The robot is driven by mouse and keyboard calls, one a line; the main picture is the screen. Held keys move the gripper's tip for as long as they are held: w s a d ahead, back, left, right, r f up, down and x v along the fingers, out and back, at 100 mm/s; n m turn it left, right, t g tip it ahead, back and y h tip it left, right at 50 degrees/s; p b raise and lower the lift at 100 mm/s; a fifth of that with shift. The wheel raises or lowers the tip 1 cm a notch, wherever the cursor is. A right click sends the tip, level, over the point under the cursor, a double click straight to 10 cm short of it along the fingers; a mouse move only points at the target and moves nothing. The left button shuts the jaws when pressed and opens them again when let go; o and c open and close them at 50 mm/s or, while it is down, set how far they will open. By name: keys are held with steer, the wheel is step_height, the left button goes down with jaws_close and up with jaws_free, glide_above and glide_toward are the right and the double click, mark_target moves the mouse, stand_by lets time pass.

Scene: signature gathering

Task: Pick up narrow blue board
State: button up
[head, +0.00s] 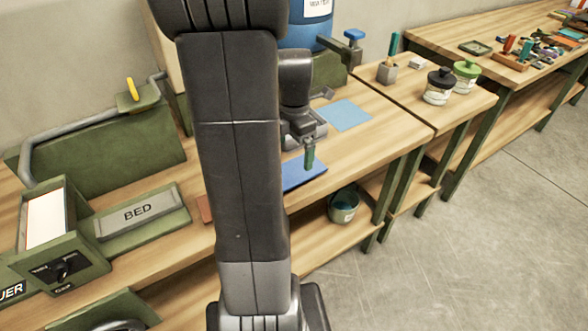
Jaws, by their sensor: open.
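A darker blue board (304,174) lies flat near the front edge of the wooden bench. Its left end is hidden behind my arm, so its full shape cannot be told. A wider light blue board (343,115) lies farther back on the same bench. My gripper (309,158) points down just above the darker blue board, near its back edge. It is open and holds nothing that I can see. Only one green fingertip shows clearly, and whether it touches the board cannot be told.
A reddish piece (206,209) shows left of my arm. A grey BED plate (141,212) and a green box (47,225) stand at left. A blue container (306,30) stands behind. Jars (439,87) stand at right. A bucket (343,205) sits below the bench.

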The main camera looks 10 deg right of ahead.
mark_target(295, 170)
steer(key=shift+w+f, duration=0.15)
steer(key=shift+f, duration=0.25)
steer(key=shift+s+f+p, duration=0.2)
steer(key=shift+f+p, duration=0.15)
steer(key=shift+f, duration=2.35)
steer(key=c, duration=1)
